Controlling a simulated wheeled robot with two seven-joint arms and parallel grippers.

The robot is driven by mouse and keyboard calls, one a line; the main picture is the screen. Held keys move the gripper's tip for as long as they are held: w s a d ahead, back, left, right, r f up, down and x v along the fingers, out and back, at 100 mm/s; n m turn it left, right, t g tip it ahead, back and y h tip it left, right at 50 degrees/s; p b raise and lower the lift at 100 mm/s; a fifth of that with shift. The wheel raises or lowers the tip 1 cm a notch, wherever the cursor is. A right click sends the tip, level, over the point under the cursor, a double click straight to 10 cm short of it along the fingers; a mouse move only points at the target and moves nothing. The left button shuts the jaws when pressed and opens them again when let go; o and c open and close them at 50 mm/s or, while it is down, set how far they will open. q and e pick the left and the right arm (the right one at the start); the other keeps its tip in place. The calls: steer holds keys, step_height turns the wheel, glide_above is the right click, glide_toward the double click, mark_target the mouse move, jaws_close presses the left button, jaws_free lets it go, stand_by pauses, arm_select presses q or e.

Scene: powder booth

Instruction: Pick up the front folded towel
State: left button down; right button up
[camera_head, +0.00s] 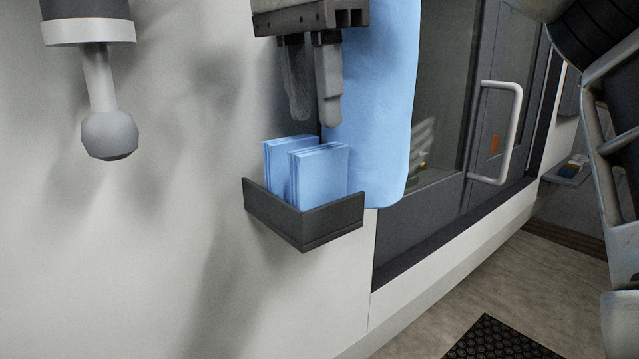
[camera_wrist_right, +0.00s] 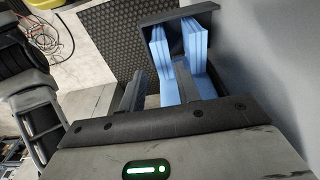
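Two upright stacks of folded light-blue towels stand in a dark wall holder (camera_head: 330,220) in the head view. The front folded towel (camera_head: 322,175) is the nearer one, and the rear folded towel (camera_head: 276,165) stands just behind it to the left. My right gripper (camera_head: 316,115) points down above them, its fingertips a little over the towel tops and apart from them. In the right wrist view the fingers of my right gripper (camera_wrist_right: 158,90) are spread with a gap and hold nothing; blue towels (camera_wrist_right: 202,40) show beyond them in the holder (camera_wrist_right: 172,18). My left gripper is not in view.
A blue sheet (camera_head: 380,110) hangs right behind my right gripper. A dark fixture with a grey ball end (camera_head: 108,135) is at upper left. A framed glass door with a white handle (camera_head: 515,130) is at right. A black mat (camera_head: 500,340) lies on the floor.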

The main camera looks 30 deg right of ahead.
mark_target(318, 149)
steer(key=shift+w+d+f, duration=0.1)
steer(key=shift+d+f, duration=0.1)
steer(key=shift+f, duration=0.95)
steer(key=shift+w+d+f, duration=0.1)
steer(key=shift+d+f, duration=0.05)
steer(key=shift+f, duration=0.95)
steer(key=shift+w+d+f, duration=0.1)
steer(key=shift+d+f, duration=0.1)
steer(key=shift+f, duration=0.95)
steer(key=shift+s, duration=0.1)
jaws_close()
